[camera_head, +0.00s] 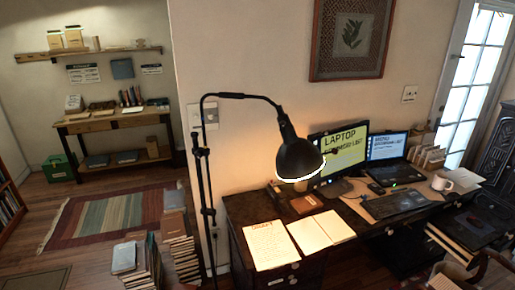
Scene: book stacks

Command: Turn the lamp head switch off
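A black floor lamp with a bell-shaped lamp head (298,157) stands at the left end of the desk. Its thin arm curves over from a dark upright pole (205,185). The rim of the lamp head glows bright white, so the lamp is lit. A small dark knob (332,152) sticks out at the right of the head, in front of the monitor; I cannot tell if it is the switch. Neither of my grippers shows in the head view.
The dark desk (235,212) holds papers (270,245), a monitor (343,150), a laptop (388,146) and a white mug (442,182). Book stacks (182,255) stand on the floor left of the pole. A striped rug (105,218) lies beyond them.

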